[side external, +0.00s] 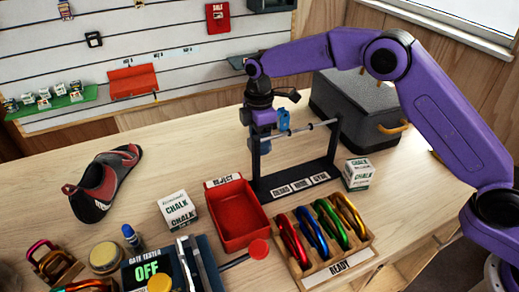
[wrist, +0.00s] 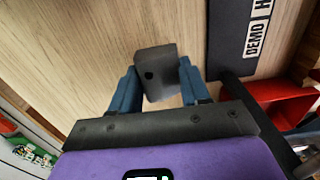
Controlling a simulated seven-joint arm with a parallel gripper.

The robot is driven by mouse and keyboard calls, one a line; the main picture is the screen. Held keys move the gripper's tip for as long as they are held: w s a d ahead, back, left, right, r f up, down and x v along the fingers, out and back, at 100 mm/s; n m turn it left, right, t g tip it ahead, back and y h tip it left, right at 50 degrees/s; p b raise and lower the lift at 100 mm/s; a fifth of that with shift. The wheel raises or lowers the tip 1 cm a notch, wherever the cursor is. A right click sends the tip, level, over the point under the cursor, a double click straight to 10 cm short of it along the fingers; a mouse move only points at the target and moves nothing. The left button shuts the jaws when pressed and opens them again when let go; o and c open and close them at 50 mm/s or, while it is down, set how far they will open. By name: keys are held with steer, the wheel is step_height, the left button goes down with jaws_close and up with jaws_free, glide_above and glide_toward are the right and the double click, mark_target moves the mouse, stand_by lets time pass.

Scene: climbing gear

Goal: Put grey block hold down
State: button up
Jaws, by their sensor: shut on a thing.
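The grey block hold (wrist: 157,70) is a small dark grey block with a round dark hole, seen in the wrist view. My gripper (wrist: 158,84) is shut on it, with one blue finger on each side. In the side view my gripper (side external: 264,138) points down over the wooden table, by the left end of the black rack (side external: 298,186). The hold cannot be made out clearly there. Bare wood shows around the hold in the wrist view; whether it touches the table I cannot tell.
The rack has an upright post, a metal rod and a labelled base. A grey case (side external: 350,108) is behind right.

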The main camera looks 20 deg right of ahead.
steer(key=shift+f, duration=1.8)
steer(key=shift+f, duration=0.15)
steer(key=o, duration=1.1)
steer(key=shift+c, duration=0.2)
step_height(320, 180, up, 12)
steer(key=shift+w+f, duration=0.1)
steer(key=shift+f, duration=0.1)
steer(key=shift+r, duration=0.4)
